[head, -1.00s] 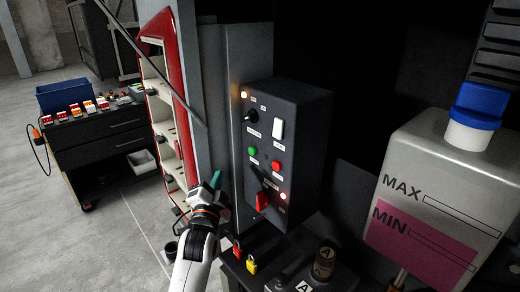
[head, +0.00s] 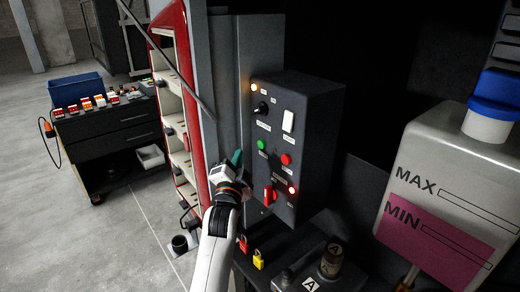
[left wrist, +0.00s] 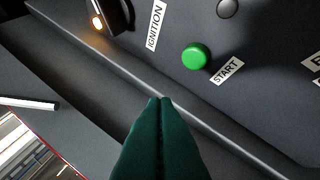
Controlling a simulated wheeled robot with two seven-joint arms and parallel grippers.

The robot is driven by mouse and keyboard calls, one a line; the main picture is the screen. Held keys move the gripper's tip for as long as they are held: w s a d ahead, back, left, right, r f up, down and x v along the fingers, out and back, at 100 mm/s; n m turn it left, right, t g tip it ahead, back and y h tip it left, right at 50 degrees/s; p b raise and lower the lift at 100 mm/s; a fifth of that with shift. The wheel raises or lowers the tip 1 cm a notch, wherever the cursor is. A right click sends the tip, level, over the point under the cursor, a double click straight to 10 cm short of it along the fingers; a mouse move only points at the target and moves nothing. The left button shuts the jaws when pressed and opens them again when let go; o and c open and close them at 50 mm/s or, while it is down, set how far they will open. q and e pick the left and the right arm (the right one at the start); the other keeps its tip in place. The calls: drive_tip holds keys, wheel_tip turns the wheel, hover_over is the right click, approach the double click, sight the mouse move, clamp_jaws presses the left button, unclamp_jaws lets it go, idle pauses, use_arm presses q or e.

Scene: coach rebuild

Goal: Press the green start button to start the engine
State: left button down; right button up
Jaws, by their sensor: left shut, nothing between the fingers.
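The green start button (head: 262,144) is on the left side of a dark control box's front face. In the left wrist view the green button (left wrist: 196,56) sits beside a label reading START, above and right of my fingertips. My left gripper (head: 237,157) is shut and empty, with its green fingers together, just left of the box. In the left wrist view the closed fingertips (left wrist: 160,101) point toward the panel edge and are apart from the button. My right gripper is not in view.
The control box (head: 318,130) also carries a red button (head: 286,159), a red switch (head: 269,194), a white rocker (head: 288,121) and a black ignition knob (head: 262,108). A fluid tank (head: 450,165) stands at right. A red-edged shelf (head: 190,110) is at left.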

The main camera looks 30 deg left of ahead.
sight(258, 143)
use_arm(q)
drive_tip(key=shift+w+d+b, duration=0.15)
drive_tip(key=shift+w+d, duration=0.15)
drive_tip(key=shift+w, duration=0.35)
drive_tip(key=shift+w+d+b, duration=0.1)
drive_tip(key=shift+w+d, duration=0.15)
drive_tip(key=shift+w, duration=0.45)
drive_tip(key=shift+w+d+b, duration=0.15)
drive_tip(key=shift+w+d, duration=0.15)
drive_tip(key=shift+w, duration=0.35)
drive_tip(key=shift+w, duration=0.15)
idle(0.4)
drive_tip(key=shift+w+d, duration=0.15)
drive_tip(key=shift+w, duration=0.1)
drive_tip(key=shift+w+d, duration=0.2)
drive_tip(key=shift+w, duration=0.25)
idle(0.8)
drive_tip(key=shift+s+a, duration=0.1)
drive_tip(key=shift+s, duration=0.05)
drive_tip(key=shift+s+a+p, duration=0.25)
drive_tip(key=shift+s+p, duration=0.2)
drive_tip(key=shift+s, duration=0.25)
